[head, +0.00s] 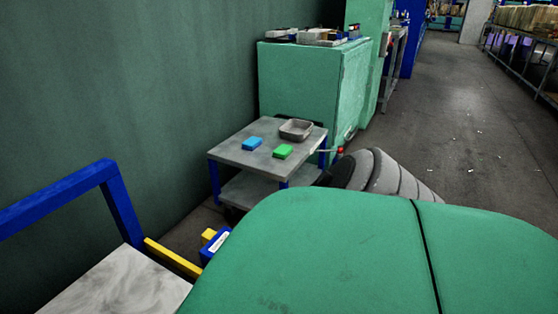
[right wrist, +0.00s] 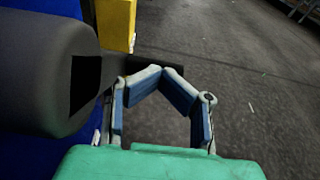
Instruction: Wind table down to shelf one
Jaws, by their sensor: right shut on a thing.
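A table with a pale grey top (head: 125,278) and a blue push frame (head: 112,195) stands at the lower left of the head view, cut off by the picture's edge. A yellow rail (head: 172,257) and a small blue labelled box (head: 215,244) are beside it. In the right wrist view, my right gripper (right wrist: 165,72) has its blue-padded fingers together at the tips, by a dark bar (right wrist: 188,69); the thing it grips is mostly hidden. My right gripper does not show in the head view. My left gripper is in neither view.
A grey trolley (head: 228,157) with a lower shelf (head: 250,191) stands by the wall, carrying a blue block (head: 252,143), a green block (head: 283,151) and a grey tray (head: 296,130). A green cabinet (head: 300,80) stands behind it. The aisle at right is clear.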

